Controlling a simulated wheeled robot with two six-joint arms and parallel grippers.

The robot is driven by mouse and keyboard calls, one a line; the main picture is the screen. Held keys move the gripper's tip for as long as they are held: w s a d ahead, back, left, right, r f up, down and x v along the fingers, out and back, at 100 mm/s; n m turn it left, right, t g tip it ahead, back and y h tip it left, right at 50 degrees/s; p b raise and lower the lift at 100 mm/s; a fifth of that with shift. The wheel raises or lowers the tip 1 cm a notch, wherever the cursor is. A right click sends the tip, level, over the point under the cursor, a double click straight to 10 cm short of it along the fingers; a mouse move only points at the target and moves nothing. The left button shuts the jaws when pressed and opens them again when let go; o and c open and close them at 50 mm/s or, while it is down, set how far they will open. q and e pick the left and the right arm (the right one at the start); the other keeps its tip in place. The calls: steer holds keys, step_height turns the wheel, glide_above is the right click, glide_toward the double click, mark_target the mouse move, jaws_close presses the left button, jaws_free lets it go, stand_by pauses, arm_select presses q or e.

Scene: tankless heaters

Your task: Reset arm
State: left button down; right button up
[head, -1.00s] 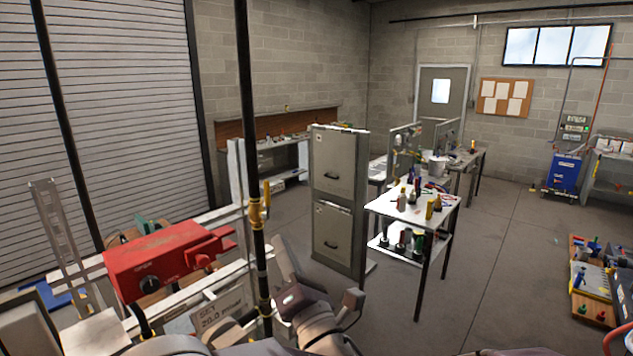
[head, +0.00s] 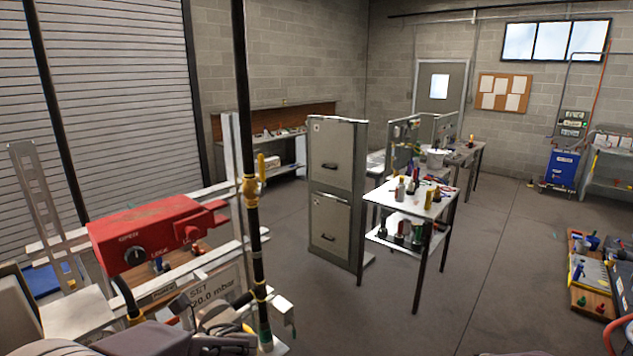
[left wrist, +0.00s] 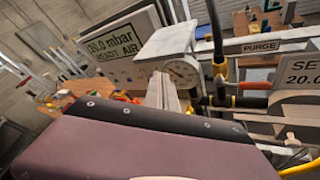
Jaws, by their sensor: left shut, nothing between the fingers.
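My left gripper (left wrist: 162,92) shows in the left wrist view as a mauve and black body with pale, narrow fingers beyond it. The fingers are together and hold nothing. A round dial gauge (left wrist: 181,72) is just right of the fingers; I cannot tell whether they touch it. In the head view parts of my arm fill the lower left, and I cannot make out the fingertips. My right gripper is not in view.
A red control box (head: 155,238) and a black pipe (head: 250,120) with brass fittings stand close on the left. A grey cabinet (head: 336,190) and a tool table (head: 405,190) stand beyond.

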arm_select(q)
steer(key=s+d+f+n+g+h+b, duration=0.1)
steer(key=s+d+f+n+g+h, duration=0.2)
steer(key=s+f+n+h, duration=0.5)
steer(key=s+d+f+n+g+h+b, duration=0.1)
steer(key=s+d+f+n+g+b, duration=0.15)
steer(key=s+f+n, duration=0.65)
steer(key=w+d+f+n+t+h, duration=0.1)
steer(key=w+d+f+n+h, duration=0.2)
steer(key=w+d+n, duration=0.2)
steer(key=w+d+f+n+t+h+p, duration=0.1)
steer(key=w+d+f+n+t+h, duration=0.1)
steer(key=d+n, duration=0.4)
steer(key=w+f+h, duration=0.1)
steer(key=w, duration=0.1)
steer(key=shift+w+d+f, duration=0.15)
steer(key=shift+w+d, duration=0.05)
steer(key=shift+w, duration=0.15)
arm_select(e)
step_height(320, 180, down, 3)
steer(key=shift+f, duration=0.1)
